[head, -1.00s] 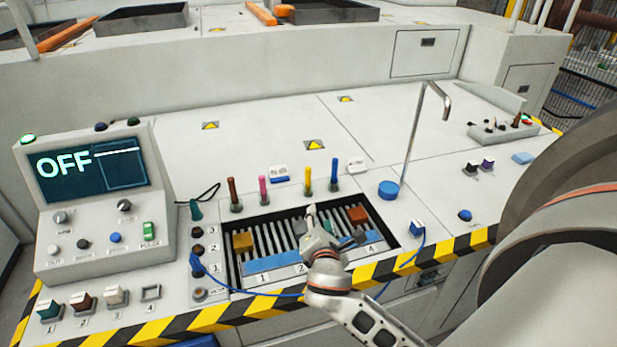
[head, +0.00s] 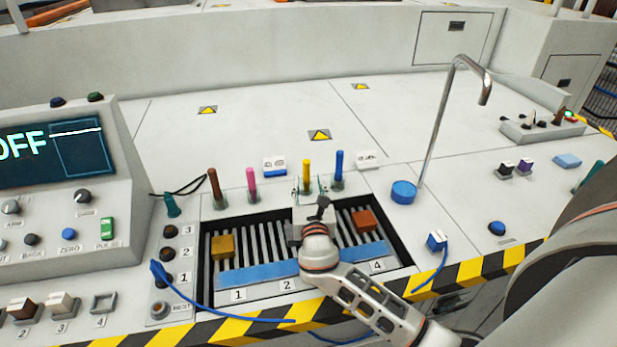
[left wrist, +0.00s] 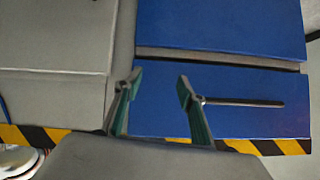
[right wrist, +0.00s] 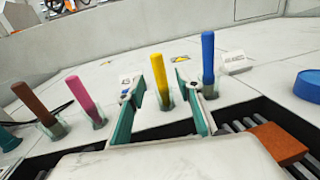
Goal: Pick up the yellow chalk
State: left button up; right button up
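The yellow chalk (head: 307,172) stands upright in a small holder behind the slotted tray. It also shows in the right wrist view (right wrist: 160,78), between the two fingers in the picture. My right gripper (head: 310,190) is open, with its teal fingertips at the chalk's lower part, one on each side. In the right wrist view the gripper (right wrist: 157,82) shows a gap on both sides of the chalk, and I see no contact. My left gripper (left wrist: 160,80) is open and empty over a blue panel, and I cannot make it out in the head view.
A pink chalk (head: 252,184) and a brown chalk (head: 213,188) stand to the left; a blue chalk (head: 339,169) stands close on the right. A bent metal pipe (head: 437,125) rises further right. The slotted tray (head: 206,262) holds a yellow block and an orange-brown block.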

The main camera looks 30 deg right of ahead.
aim_at(307, 170)
jog(key=x, duration=0.7)
jog(key=shift+r+b, duration=0.2)
jog(key=shift+b, duration=0.1)
grip_shut()
